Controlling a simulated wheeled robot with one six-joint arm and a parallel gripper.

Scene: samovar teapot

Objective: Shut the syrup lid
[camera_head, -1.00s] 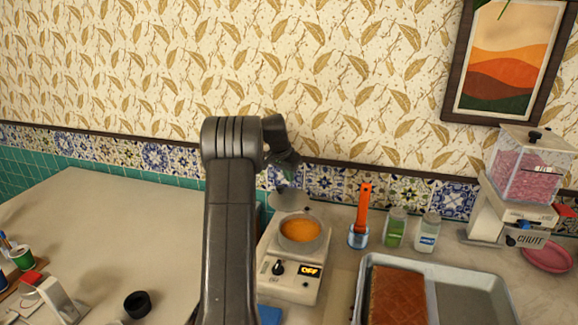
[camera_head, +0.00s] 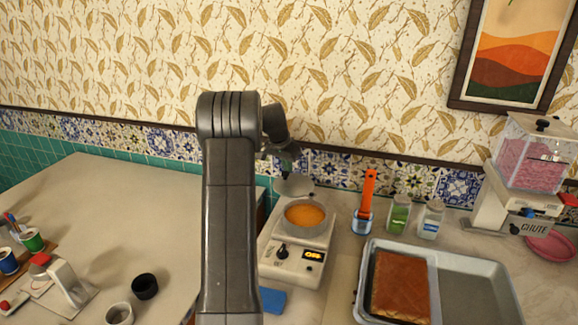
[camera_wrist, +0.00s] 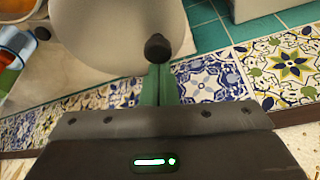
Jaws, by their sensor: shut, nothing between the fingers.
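The syrup pot (camera_head: 305,228) sits on a cream warmer (camera_head: 290,262) and its orange syrup is exposed. Its pale lid (camera_head: 295,186) stands open, tilted up at the back of the pot. In the wrist view the lid (camera_wrist: 115,30) is a large pale disc with a dark knob (camera_wrist: 157,47). My gripper (camera_head: 289,163) is behind the pot, close to the raised lid. In the wrist view its green fingers (camera_wrist: 160,70) are shut with nothing between them, right by the knob. I cannot tell whether they touch it. My arm hides part of the counter in the head view.
An orange-handled tool in a blue cup (camera_head: 363,222) and two jars (camera_head: 400,213) stand right of the pot. A metal tray (camera_head: 458,255) with a brown slab lies in front of them. The patterned wall is close behind. The left tabletop (camera_head: 120,205) has clear room.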

